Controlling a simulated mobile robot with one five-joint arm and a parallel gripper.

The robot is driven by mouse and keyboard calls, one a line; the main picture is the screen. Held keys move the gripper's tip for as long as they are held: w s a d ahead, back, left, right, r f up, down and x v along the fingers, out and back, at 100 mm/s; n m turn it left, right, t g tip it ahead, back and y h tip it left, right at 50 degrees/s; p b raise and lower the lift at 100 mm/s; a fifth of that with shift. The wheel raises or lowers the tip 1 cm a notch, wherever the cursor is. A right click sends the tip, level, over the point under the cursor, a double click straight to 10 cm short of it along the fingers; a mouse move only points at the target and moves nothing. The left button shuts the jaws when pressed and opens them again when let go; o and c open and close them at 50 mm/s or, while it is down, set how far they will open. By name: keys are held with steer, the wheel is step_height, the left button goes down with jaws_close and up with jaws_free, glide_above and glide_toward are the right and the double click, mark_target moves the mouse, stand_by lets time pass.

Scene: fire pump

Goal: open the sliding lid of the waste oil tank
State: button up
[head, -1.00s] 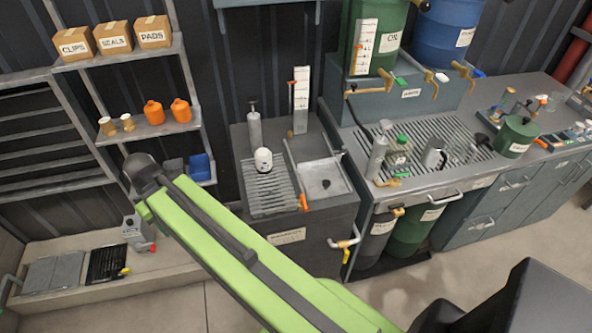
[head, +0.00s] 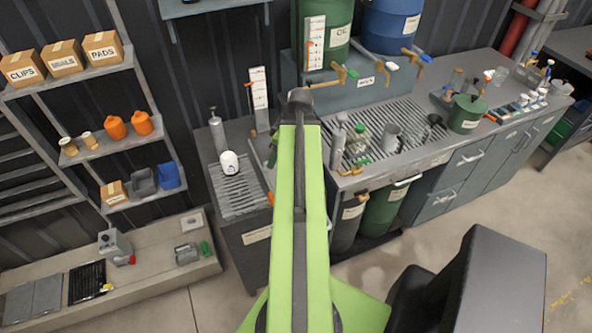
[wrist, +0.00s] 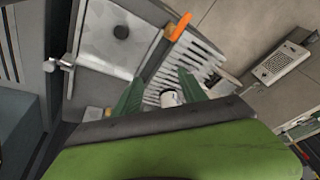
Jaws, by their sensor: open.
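The waste oil tank (head: 254,250) is a dark cabinet left of the middle in the head view, its right side hidden by my arm. In the wrist view its top shows a grey square panel (wrist: 108,42) with a dark round patch, beside a slatted grate (wrist: 205,60). I take the panel for the sliding lid. An orange tab (wrist: 178,27) stands at the edge between panel and grate. My gripper (wrist: 160,78) is open and empty, its two green fingers apart over the tank top. Neither finger is visibly touching the tab.
A white capped container (head: 230,162) stands on the grate and shows between my fingers in the wrist view (wrist: 170,98). A grey pump bottle (head: 217,132) is behind it. The slatted bench (head: 375,140) on the right holds bottles and cups.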

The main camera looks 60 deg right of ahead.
steer(key=s+d+r+t, duration=0.1)
steer(key=s+d+r, duration=0.1)
steer(key=s+d, duration=0.65)
steer(key=shift+h, duration=0.4)
steer(key=b+x, duration=0.5)
steer(key=s+a+b+x, duration=0.1)
steer(key=b+x, duration=0.4)
steer(key=x, duration=0.1)
steer(key=b+x, duration=0.5)
steer(key=x, duration=0.1)
steer(key=shift+s+a+f, duration=0.15)
steer(key=shift+a+f, duration=0.15)
steer(key=shift+c, duration=0.3)
jaws_close()
